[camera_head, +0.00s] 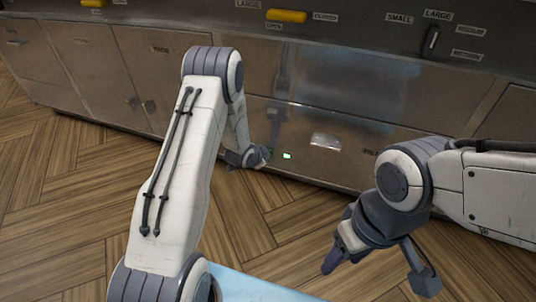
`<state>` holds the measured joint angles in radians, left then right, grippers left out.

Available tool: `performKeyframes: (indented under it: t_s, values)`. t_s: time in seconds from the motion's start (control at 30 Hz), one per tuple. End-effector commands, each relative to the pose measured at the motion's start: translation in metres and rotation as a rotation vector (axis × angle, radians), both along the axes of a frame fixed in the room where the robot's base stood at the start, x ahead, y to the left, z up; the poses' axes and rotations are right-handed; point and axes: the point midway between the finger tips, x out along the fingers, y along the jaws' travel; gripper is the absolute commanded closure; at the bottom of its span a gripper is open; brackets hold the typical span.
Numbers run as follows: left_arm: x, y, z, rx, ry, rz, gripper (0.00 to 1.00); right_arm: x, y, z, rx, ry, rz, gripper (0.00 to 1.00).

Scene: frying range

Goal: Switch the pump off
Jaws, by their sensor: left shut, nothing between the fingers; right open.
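A small lit green light or switch (287,156) is low on the steel front of the range, left of a pale metal plate (325,142). I cannot read a pump label beside it. My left gripper (262,157) is shut and empty, just left of the green light. Whether it touches the panel I cannot tell; the arm partly hides the tip region. My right gripper (377,274) is open and empty, above the floor at the lower right, away from the panel.
The steel range front (370,95) runs across the back. A yellow handle (287,16) and a black lever (431,40), near labels reading SMALL and LARGE, sit along its top. The wooden floor (70,200) in front is clear.

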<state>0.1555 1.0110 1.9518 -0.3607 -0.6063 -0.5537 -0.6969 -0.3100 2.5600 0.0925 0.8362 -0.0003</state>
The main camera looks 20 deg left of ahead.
Motion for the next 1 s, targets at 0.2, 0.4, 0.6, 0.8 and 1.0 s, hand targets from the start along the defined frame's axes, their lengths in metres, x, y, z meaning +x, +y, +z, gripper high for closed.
performKeyframes:
  t_s: [0.2,0.4,0.6,0.8,1.0]
  values:
    - [0.0000,0.0000,0.0000,0.000,0.000,0.000,1.00,0.0000,0.0000,0.0000,0.000,0.000,0.000,0.43]
    - [0.0000,0.0000,0.0000,0.000,0.000,0.000,1.00,0.0000,0.0000,0.0000,0.000,0.000,0.000,0.43]
    - [0.0033,-0.0003,0.0003,0.000,-0.001,-0.001,1.00,0.0000,0.0000,0.0010,0.000,0.000,0.000,0.43]
    - [0.0091,-0.0006,0.0004,0.001,0.000,-0.001,1.00,0.0000,0.0000,0.0020,0.000,0.000,0.000,0.43]
    - [0.0092,-0.0006,0.0002,0.000,-0.001,-0.001,1.00,0.0000,0.0000,0.0017,0.000,0.000,0.000,0.43]
